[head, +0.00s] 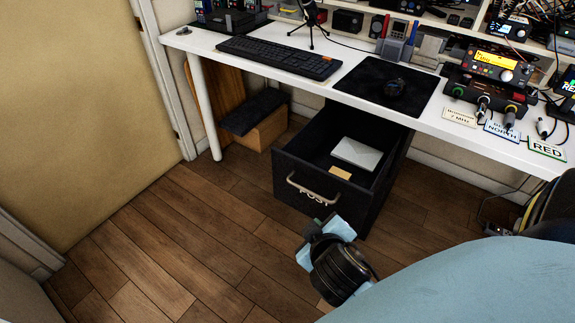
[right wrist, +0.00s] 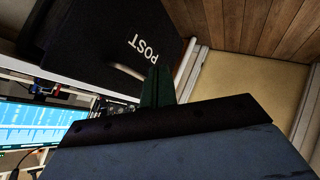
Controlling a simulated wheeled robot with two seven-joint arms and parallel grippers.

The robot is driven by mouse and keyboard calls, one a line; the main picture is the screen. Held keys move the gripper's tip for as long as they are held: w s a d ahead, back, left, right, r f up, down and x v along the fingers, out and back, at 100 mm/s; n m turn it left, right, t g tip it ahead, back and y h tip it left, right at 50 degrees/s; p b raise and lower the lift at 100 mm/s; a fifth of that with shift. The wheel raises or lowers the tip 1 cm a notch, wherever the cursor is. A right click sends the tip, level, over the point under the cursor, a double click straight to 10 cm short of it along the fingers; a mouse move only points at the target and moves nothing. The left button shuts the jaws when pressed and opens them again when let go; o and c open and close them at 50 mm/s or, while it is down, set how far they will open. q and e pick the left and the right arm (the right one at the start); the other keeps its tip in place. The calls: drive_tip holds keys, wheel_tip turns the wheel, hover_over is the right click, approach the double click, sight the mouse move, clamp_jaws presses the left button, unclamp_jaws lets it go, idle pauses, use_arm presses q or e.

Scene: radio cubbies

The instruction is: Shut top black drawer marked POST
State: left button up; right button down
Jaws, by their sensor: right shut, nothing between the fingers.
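The black drawer (head: 290,190) marked POST stands pulled out under the white desk, its open top showing. Its front has a pale bar handle (head: 312,188) and white POST lettering. A white envelope (head: 357,154) and a small tan card (head: 340,173) lie inside. My right gripper (head: 312,228) is shut and empty, low in front of the drawer front. In the right wrist view the shut fingers (right wrist: 158,87) overlap the drawer front (right wrist: 125,35) near the handle; I cannot tell whether they touch it. My left gripper is not in view.
The white desk (head: 285,75) above holds a keyboard (head: 280,59), a black mat (head: 385,88) with a mouse, and radio gear (head: 492,80) at right. A cardboard box (head: 262,130) stands left of the drawer. The wooden floor (head: 165,235) in front and to the left is clear.

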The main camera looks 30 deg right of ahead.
drive_tip(key=w+r+n+t+h, duration=0.2)
drive_tip(key=w+n+t+h, duration=0.1)
drive_tip(key=n, duration=0.1)
drive_tip(key=n+t+y, duration=0.1)
drive_tip(key=n+t, duration=0.3)
drive_tip(key=n, duration=0.2)
approach(283, 157)
drive_tip(key=w+a, duration=0.1)
drive_tip(key=w, duration=0.3)
drive_tip(key=d, duration=0.1)
drive_tip(key=w+d, duration=0.1)
drive_tip(key=shift+w+d+n, duration=0.1)
drive_tip(key=shift+d+n, duration=0.2)
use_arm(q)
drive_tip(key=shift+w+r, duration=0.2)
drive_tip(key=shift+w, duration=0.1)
use_arm(e)
drive_tip(key=shift+w+d, duration=0.15)
drive_tip(key=shift+d, duration=0.15)
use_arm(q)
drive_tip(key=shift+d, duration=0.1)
use_arm(e)
drive_tip(key=shift+d, duration=0.1)
